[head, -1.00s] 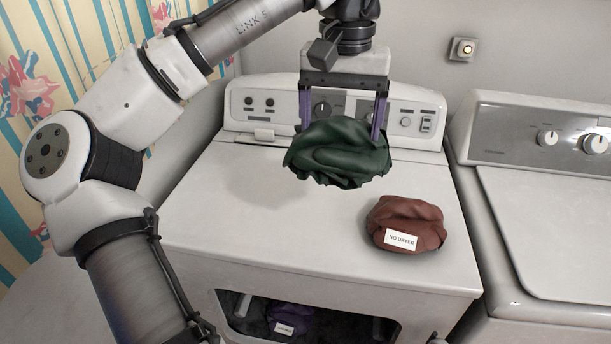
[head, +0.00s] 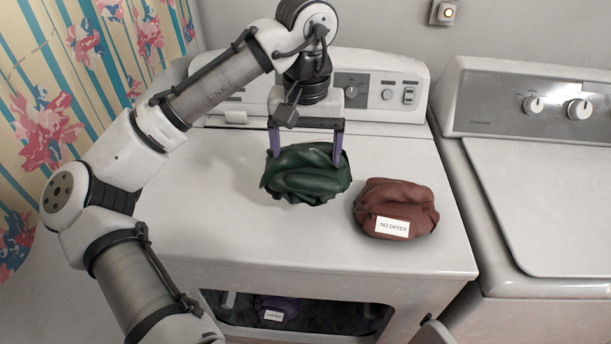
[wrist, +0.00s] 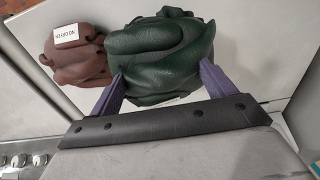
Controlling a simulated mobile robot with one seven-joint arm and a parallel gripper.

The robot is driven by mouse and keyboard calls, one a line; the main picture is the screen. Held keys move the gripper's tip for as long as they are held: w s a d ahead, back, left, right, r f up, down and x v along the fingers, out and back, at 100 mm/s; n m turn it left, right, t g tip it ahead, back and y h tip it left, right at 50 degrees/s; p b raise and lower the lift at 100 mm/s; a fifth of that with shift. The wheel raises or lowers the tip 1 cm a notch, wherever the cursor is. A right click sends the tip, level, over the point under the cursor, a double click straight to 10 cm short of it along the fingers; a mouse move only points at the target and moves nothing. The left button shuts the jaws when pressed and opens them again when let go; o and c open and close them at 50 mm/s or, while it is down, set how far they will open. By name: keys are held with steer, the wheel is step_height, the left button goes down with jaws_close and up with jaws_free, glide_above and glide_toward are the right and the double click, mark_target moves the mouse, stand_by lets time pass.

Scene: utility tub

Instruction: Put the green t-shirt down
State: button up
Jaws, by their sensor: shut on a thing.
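The green t-shirt (head: 306,176) is a dark, crumpled bundle over the white dryer top (head: 225,215). My gripper (head: 307,158) points down with its purple fingers shut on the two sides of the bundle. The bundle is at or very near the dryer top; I cannot tell whether it bears on it. In the wrist view the green t-shirt (wrist: 160,50) fills the space between the fingers (wrist: 158,88).
A red-brown bundle (head: 398,202) with a "NO DRYER" label lies close to the right of the green one. A purple bundle (head: 275,308) is inside the dryer opening. The dryer top is clear to the left. Another white machine (head: 540,200) stands at right.

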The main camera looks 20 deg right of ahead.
mark_target(306, 179)
steer(key=shift+f, duration=3.7)
steer(key=shift+f, duration=0.1)
